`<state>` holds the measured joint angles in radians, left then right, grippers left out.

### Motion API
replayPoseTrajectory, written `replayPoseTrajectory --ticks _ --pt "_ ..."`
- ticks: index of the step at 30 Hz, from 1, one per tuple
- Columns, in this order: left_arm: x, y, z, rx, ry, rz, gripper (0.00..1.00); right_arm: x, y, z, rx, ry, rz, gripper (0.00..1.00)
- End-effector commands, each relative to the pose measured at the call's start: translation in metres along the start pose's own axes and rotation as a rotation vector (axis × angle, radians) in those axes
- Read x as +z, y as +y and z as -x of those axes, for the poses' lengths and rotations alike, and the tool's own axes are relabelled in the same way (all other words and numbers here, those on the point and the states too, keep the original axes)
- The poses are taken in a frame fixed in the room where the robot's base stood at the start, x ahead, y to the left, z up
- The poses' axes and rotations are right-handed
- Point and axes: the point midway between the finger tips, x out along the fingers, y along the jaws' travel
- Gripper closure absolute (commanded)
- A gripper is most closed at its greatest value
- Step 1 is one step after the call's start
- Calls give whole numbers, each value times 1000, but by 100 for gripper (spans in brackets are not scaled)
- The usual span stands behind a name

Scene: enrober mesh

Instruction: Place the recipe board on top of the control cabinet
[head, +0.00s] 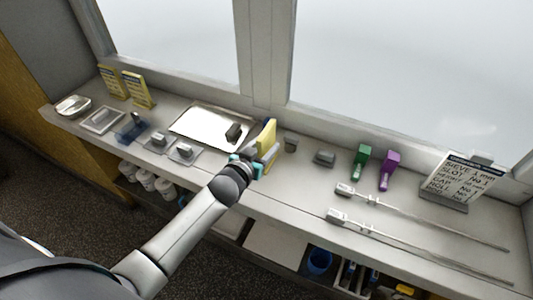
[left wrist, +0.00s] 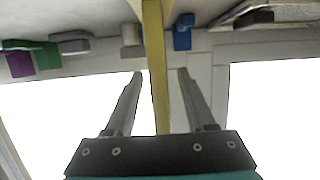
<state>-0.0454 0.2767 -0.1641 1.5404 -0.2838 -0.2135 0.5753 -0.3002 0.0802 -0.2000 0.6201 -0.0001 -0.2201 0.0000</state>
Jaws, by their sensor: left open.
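A thin yellow board (head: 267,134) stands upright on the bench, in the middle of the head view. My left gripper (head: 262,157) is at its near side. In the left wrist view the board (left wrist: 156,60) shows edge-on between the two open fingers of the gripper (left wrist: 161,75), with a gap on each side. A white lettered sign (head: 464,181) stands tilted in a grey holder at the right. I cannot tell from its lettering whether the sign or the yellow board is the recipe board. I cannot make out a control cabinet. My right gripper is not in view.
A pale tray (head: 205,128) with a dark block lies left of the gripper. Green (head: 362,160) and purple (head: 389,170) pieces and two long rods (head: 420,215) lie to the right. Two yellow cards (head: 137,90) stand at the far left. A window backs the bench (head: 300,200).

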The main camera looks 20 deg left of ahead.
Motion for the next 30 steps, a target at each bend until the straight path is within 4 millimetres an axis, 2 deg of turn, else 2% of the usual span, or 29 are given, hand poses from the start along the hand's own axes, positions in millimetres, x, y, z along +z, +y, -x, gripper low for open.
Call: replayPoseTrajectory --ticks 5,13,28,30 --pt "0 0 -15 1 0 0 45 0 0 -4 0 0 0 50" --pt "0 0 -17 1 0 0 45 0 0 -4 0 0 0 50" --pt "0 0 -16 1 -1 0 100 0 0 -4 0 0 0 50" --pt "0 0 -16 1 -1 0 100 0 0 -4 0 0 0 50"
